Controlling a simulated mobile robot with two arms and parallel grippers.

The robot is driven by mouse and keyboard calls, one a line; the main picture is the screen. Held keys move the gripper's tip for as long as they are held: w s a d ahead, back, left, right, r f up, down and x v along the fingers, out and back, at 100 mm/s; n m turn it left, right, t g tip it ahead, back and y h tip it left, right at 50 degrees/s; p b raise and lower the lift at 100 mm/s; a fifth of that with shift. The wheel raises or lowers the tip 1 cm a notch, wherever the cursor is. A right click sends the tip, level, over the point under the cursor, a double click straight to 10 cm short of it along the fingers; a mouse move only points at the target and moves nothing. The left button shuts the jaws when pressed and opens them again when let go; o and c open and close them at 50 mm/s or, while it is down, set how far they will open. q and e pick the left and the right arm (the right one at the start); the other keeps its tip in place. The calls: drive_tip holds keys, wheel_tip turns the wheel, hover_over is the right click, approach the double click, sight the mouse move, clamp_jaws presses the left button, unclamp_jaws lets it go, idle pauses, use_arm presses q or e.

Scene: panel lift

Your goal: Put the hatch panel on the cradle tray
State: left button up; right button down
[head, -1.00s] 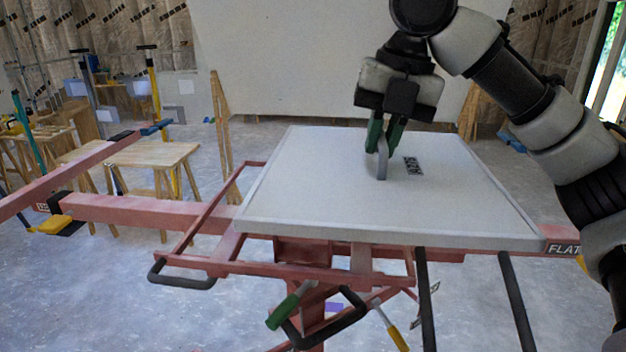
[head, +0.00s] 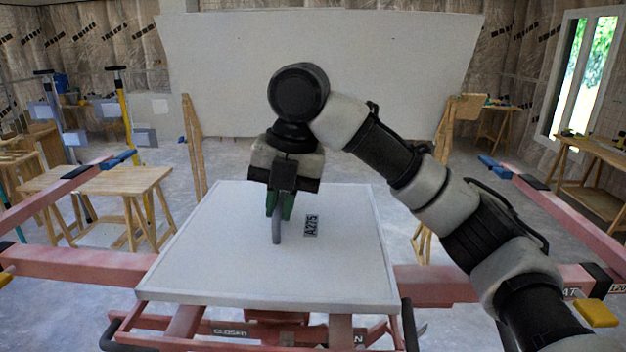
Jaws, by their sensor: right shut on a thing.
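The hatch panel (head: 220,245) is a flat light-grey board with a raised rim, a grey upright handle (head: 277,228) and a label reading A275. My right gripper (head: 279,206) has its green fingers shut on the handle from above. The panel lies roughly level over the red cradle tray (head: 180,326) of the lift and hides most of it. Red bars show below its front edge and red arms stick out on both sides. I cannot tell whether the panel rests on the tray or hangs just above it. My left gripper is not in view.
The red cradle arms (head: 70,263) reach out left and right, with yellow and blue end parts. A large pale board (head: 320,75) stands behind. Wooden trestle tables (head: 100,180) stand at left and right. Bare concrete floor shows between them.

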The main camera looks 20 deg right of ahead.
drive_tip(key=shift+w+a+f, duration=0.2)
drive_tip(key=shift+a, duration=0.4)
drive_tip(key=shift+s+f+p, duration=0.1)
drive_tip(key=shift+f+p, duration=0.4)
wheel_tip(320, 180, down, 2)
drive_tip(key=shift+f+p, duration=0.1)
drive_tip(key=shift+p, duration=0.45)
drive_tip(key=shift+f, duration=0.45)
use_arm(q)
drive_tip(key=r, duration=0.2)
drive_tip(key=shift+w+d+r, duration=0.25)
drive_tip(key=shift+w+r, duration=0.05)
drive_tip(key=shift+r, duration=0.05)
use_arm(e)
drive_tip(key=c, duration=1.2)
unclamp_jaws()
drive_tip(key=shift+f, duration=0.1)
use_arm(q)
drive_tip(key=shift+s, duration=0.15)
use_arm(e)
drive_tip(key=shift+o, duration=0.2)
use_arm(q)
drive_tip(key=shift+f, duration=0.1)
